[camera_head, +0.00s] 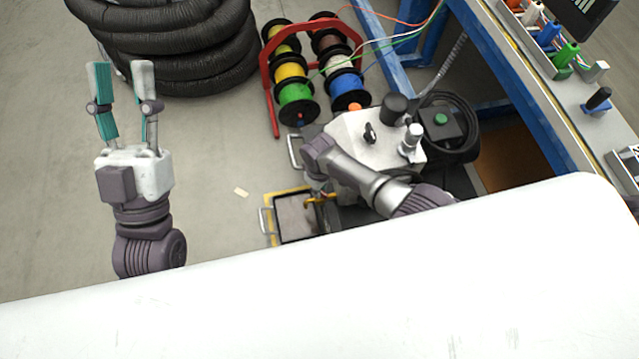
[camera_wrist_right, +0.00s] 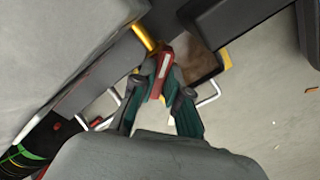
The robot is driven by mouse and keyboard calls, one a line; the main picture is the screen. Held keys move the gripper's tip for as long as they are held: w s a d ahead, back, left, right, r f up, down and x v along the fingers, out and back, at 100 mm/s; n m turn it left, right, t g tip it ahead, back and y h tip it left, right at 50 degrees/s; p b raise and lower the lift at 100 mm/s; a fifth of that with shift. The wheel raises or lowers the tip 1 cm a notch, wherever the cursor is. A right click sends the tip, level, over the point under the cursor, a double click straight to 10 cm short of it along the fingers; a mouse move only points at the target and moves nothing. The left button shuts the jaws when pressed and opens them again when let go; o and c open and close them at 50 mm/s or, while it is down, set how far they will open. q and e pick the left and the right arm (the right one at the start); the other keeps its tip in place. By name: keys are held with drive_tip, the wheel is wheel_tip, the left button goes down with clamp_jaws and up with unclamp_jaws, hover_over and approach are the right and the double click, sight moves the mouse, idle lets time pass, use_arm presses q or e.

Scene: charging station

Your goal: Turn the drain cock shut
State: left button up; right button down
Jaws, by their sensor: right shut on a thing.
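The drain cock shows in the right wrist view as a yellow brass pipe (camera_wrist_right: 144,37) with a red lever handle (camera_wrist_right: 160,77). My right gripper (camera_wrist_right: 161,72) is shut on the red handle, with a teal finger on each side of it. In the head view the brass part (camera_head: 322,198) shows beside my right wrist, above a tray; the right fingertips are hard to make out there. The cock's inner position cannot be told. My left gripper (camera_head: 121,70) is open and empty over the floor at the left.
A yellow-edged tray (camera_head: 268,232) with a handle lies below the cock. A white machine (camera_head: 345,128) stands behind my right arm. Cable spools on a red rack (camera_head: 267,75) and black coiled hose (camera_head: 165,45) stand behind. A blue-framed bench (camera_head: 545,130) is at right.

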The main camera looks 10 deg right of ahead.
drive_tip(key=m+p, duration=0.1)
drive_tip(key=m, duration=0.4)
drive_tip(key=shift+a+p, duration=0.1)
drive_tip(key=shift+p, duration=0.3)
use_arm(q)
drive_tip(key=w+f+g+y, duration=0.2)
drive_tip(key=w+f+g, duration=0.2)
drive_tip(key=f+g, duration=0.3)
drive_tip(key=shift+w+f+y, duration=0.4)
drive_tip(key=shift+f, duration=0.95)
use_arm(e)
drive_tip(key=shift+m, duration=1.2)
use_arm(q)
drive_tip(key=shift+a, duration=0.1)
use_arm(e)
drive_tip(key=c, duration=1.2)
unclamp_jaws()
drive_tip(key=shift+o, duration=0.2)
drive_tip(key=shift+r, duration=0.15)
wheel_tip(320, 180, up, 12)
